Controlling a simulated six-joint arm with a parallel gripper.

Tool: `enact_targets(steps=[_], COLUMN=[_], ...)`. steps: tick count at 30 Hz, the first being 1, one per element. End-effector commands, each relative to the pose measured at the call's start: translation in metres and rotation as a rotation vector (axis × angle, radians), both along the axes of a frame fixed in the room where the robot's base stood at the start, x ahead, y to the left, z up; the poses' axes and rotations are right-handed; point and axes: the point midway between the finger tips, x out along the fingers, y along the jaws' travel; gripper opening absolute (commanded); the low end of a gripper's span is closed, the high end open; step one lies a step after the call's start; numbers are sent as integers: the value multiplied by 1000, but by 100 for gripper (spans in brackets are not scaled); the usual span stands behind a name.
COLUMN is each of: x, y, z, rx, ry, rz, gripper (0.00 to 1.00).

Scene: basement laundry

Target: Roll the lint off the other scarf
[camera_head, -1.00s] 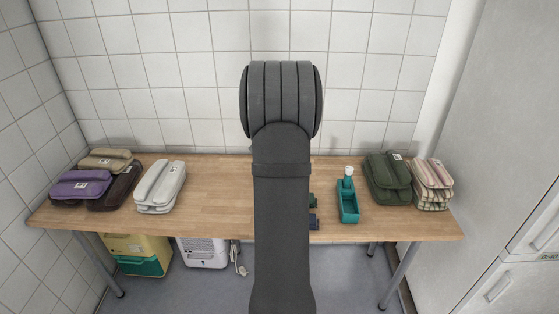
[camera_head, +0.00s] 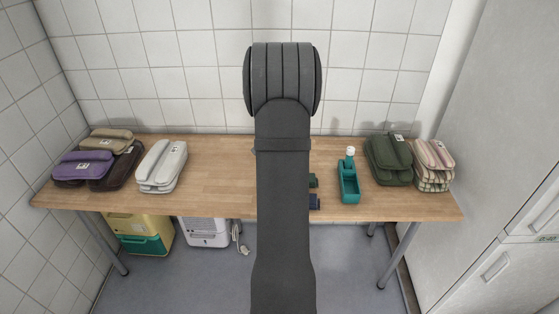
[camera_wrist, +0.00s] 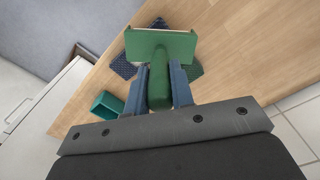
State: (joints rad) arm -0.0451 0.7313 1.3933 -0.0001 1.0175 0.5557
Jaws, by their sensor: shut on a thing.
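In the wrist view my gripper (camera_wrist: 159,92) is shut on the handle of a green wide-headed tool (camera_wrist: 162,46), which looks like the lint roller. Its head covers part of a navy textured cloth (camera_wrist: 122,66) and a dark green cloth (camera_wrist: 195,71); whether it touches them I cannot tell. Edges of a green thing (camera_head: 313,181) and a navy thing (camera_head: 314,202) show beside my arm in the head view. My arm hides the middle of the table and the gripper there. Which cloth is the other scarf is unclear.
The wooden table (camera_head: 222,190) holds purple (camera_head: 82,165), tan, brown and white (camera_head: 162,166) folded bundles at left. A teal holder (camera_head: 349,188) with a white-topped part stands right of my arm. Green (camera_head: 388,160) and striped (camera_head: 433,165) bundles are at right. Tiled walls stand behind and left.

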Motion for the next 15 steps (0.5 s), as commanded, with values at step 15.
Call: enact_targets(steps=[15], x=[-3], y=[-40], z=[-13], rx=[0], ry=[0], rz=[-2], gripper=[3])
